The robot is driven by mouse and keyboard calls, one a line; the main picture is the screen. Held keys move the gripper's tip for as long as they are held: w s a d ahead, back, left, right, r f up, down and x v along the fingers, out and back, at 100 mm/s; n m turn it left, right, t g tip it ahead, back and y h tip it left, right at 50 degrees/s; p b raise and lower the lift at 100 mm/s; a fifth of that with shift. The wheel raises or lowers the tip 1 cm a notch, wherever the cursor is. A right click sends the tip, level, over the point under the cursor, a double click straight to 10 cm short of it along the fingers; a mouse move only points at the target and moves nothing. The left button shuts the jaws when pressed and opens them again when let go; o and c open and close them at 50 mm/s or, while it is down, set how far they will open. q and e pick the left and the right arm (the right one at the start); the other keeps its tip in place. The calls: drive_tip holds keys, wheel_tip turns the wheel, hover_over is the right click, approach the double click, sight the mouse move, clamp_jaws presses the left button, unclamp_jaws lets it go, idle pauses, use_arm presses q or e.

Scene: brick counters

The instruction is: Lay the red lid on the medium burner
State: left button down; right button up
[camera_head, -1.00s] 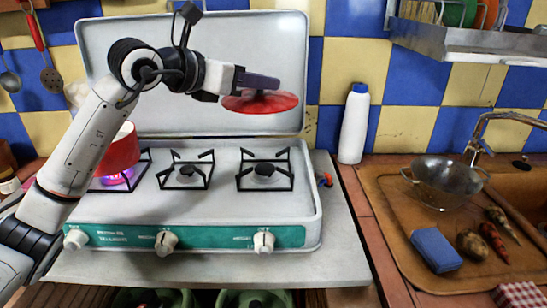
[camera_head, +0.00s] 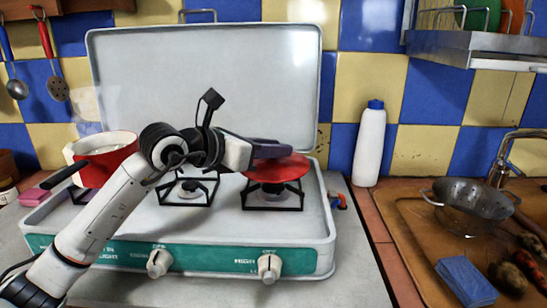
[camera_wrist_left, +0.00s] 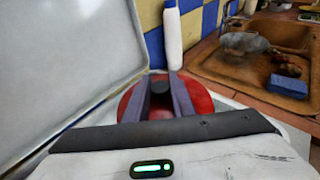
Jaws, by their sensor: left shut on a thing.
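The red lid (camera_head: 290,168) is level over the right burner (camera_head: 272,195) of the white stove (camera_head: 310,235). I cannot tell whether it touches the grate. My left gripper (camera_head: 272,151) is shut on the lid's dark knob, which shows between the fingers in the left wrist view, with the red lid (camera_wrist_left: 201,100) around them. The middle burner (camera_head: 188,188) is bare. A red pot (camera_head: 105,165) stands on the left burner, which is mostly hidden. I cannot tell for sure which burner is the medium one. My right gripper is not in view.
The raised stove cover (camera_head: 205,85) stands close behind the lid. A white bottle (camera_head: 369,145) stands right of the stove. Further right are a colander (camera_head: 470,205) and a blue sponge (camera_head: 466,280) in the sink area. My left arm passes in front of the pot.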

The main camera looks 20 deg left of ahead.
use_arm(q)
drive_tip(key=shift+f, duration=0.95)
drive_tip(key=shift+f+b, duration=0.25)
drive_tip(key=shift+b, duration=0.05)
drive_tip(key=c, duration=1.9)
unclamp_jaws()
drive_tip(key=shift+f, duration=0.1)
drive_tip(key=shift+c, duration=0.2)
drive_tip(key=o, duration=0.4)
